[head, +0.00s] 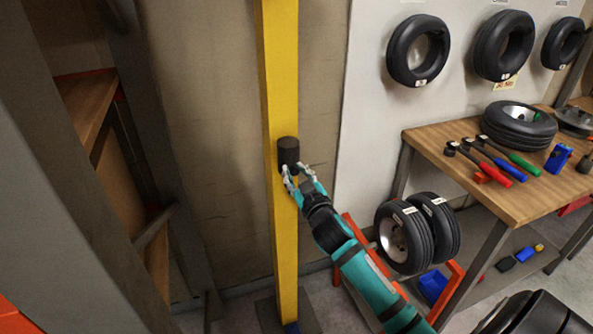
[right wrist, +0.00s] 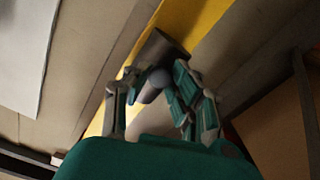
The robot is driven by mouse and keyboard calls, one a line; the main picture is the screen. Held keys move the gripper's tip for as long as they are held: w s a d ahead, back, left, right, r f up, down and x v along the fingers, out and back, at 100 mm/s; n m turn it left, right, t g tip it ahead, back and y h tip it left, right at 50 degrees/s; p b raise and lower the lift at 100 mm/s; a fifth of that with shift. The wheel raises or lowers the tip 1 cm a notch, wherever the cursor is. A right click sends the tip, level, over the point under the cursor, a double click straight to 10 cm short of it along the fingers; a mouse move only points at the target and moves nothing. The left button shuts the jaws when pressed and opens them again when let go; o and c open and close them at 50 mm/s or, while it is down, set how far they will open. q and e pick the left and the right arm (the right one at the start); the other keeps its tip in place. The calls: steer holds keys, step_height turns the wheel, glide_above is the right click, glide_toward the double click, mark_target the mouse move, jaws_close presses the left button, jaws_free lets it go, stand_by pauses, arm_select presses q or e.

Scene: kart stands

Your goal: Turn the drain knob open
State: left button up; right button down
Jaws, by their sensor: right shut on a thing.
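A yellow post (head: 284,80) stands upright against the wall and carries a dark cylinder (head: 289,150). In the right wrist view the dark cylinder (right wrist: 163,46) sticks out from the yellow post, with a small rounded grey knob (right wrist: 155,84) at its near end. My right gripper (head: 298,172) is at the lower side of the cylinder. In the right wrist view its fingers (right wrist: 153,78) are on both sides of the grey knob and shut on it. The head view does not show the knob clearly. My left gripper is not in view.
A workbench (head: 439,178) with tools and a tyre stands at the right. Tyres (head: 418,50) hang on the white board above. Two wheels (head: 403,237) rest on an orange rack (head: 355,229) below. A wooden shelf (head: 85,110) is at the left.

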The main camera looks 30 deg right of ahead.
steer(key=n+p, duration=0.1)
steer(key=n, duration=0.3)
steer(key=shift+n, duration=0.4)
steer(key=n+p, duration=0.1)
steer(key=n, duration=0.2)
steer(key=shift+a+n, duration=0.1)
steer(key=shift+n, duration=0.2)
steer(key=n+p, duration=0.1)
steer(key=n, duration=0.3)
steer(key=shift+f+n+p, duration=0.1)
steer(key=shift+n+p, duration=0.2)
steer(key=n+p, duration=0.1)
steer(key=n, duration=0.2)
steer(key=shift+n, duration=0.3)
steer(key=n+p, duration=0.1)
steer(key=n, duration=0.2)
steer(key=shift+f+n, duration=0.1)
steer(key=shift+n, duration=0.2)
steer(key=n+p, duration=0.1)
steer(key=n, duration=0.3)
steer(key=shift+n, duration=0.3)
steer(key=n+p, duration=0.2)
steer(key=n, duration=0.3)
steer(key=shift+p, duration=0.3)
steer(key=shift+s+f+n+p, duration=0.15)
steer(key=shift+n+p, duration=0.35)
steer(key=shift+n, duration=0.7)
